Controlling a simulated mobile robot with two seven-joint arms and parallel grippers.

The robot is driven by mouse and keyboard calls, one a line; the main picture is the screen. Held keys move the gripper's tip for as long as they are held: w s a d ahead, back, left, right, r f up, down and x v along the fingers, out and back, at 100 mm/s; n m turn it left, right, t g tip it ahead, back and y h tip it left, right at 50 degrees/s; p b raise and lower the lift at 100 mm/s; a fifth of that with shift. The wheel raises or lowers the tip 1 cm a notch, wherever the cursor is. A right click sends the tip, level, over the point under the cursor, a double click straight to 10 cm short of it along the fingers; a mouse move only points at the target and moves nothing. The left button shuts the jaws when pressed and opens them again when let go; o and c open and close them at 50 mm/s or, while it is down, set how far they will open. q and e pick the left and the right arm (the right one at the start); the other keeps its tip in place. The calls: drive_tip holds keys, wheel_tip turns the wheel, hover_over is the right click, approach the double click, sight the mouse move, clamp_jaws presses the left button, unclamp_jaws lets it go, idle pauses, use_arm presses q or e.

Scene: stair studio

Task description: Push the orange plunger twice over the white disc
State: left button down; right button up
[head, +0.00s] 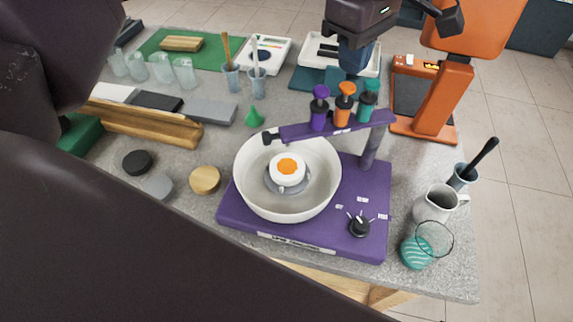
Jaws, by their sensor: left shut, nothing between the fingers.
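A white disc (275,179) sits on a grey support in the middle of a white bowl (325,195), with an orange patch on its top. The bowl stands on a purple machine base (370,190). A purple bar (297,131) crosses above the bowl's far rim and carries the orange plunger (344,103) between a purple plunger (319,108) and a teal plunger (369,99). My left gripper (354,69) points down with its fingers shut, apparently empty. In the picture it shows just above the orange plunger, apparently apart from it. My right gripper is not in view.
A black knob (360,227) is on the purple base. At right stand a white jug (437,203), a teal-striped glass (418,248) and a dark cup (463,178). An orange stand (440,100) rises behind. Black, grey and wooden discs (205,180) lie left of the bowl.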

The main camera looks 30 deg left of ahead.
use_arm(q)
wheel_tip(320, 180, up, 6)
drive_tip(key=shift+f+p, duration=0.25)
drive_tip(key=shift+p, duration=0.7)
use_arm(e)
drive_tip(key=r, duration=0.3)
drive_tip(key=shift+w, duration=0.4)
use_arm(q)
drive_tip(key=shift+s, duration=0.1)
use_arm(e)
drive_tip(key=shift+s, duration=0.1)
